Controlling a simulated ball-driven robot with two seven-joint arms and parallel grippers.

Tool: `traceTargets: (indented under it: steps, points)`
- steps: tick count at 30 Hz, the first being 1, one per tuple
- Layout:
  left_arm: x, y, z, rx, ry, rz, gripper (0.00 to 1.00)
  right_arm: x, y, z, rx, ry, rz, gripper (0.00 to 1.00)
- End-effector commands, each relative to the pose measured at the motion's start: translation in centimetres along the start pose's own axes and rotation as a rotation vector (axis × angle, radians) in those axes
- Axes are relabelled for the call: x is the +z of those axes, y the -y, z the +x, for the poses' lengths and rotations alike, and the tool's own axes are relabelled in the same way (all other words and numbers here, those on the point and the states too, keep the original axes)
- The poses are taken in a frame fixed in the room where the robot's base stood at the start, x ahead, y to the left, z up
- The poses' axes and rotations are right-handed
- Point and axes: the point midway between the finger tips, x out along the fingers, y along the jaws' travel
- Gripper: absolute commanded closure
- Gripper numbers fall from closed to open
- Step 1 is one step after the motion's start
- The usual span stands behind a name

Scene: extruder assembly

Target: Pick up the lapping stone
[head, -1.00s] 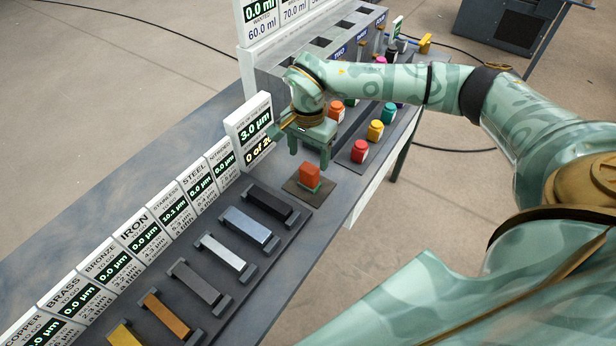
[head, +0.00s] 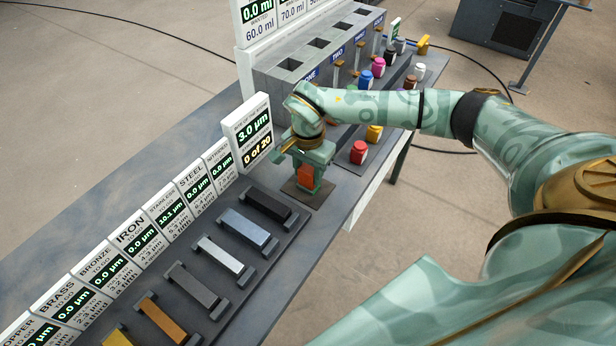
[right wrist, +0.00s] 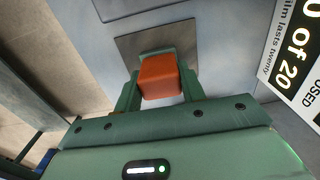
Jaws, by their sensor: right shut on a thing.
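The lapping stone is a small orange-red block (head: 306,176) on a dark square pad (head: 306,194) on the bench. My right gripper (head: 307,180) has come down over the block, with its fingers on either side of it. In the right wrist view the block (right wrist: 160,76) sits between the two green fingers (right wrist: 160,92), which are shut on it. The block still appears to be at the pad; whether it touches the pad is hidden. My left gripper is not in view.
A row of metal bars (head: 219,255) lies in holders at the left front, with upright display signs (head: 140,238) behind. A sign reading 3.0 µm (head: 250,128) stands close to the gripper. Coloured jars (head: 359,152) stand behind and to the right.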

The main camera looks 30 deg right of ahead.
Motion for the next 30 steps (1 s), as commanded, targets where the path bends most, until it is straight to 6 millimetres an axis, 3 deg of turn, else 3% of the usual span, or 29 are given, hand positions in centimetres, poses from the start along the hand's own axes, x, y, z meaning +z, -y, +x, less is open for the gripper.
traceTargets:
  steps: [8,13,20,24,30]
  points:
    - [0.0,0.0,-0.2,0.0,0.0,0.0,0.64,-0.1,0.1,-0.9,-0.003,-0.001,0.0,0.91]
    - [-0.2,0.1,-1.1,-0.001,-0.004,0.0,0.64,0.2,-0.1,-4.1,-0.006,-0.001,-0.001,0.91]
    - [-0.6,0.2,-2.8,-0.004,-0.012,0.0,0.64,4.5,-3.1,-10.0,-0.006,-0.001,-0.005,0.91]
    - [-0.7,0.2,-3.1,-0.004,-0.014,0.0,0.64,7.7,-5.3,-11.2,-0.003,0.001,-0.006,0.91]
    - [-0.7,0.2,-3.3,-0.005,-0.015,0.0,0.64,10.5,-7.3,-12.6,-0.002,0.0,-0.002,0.91]
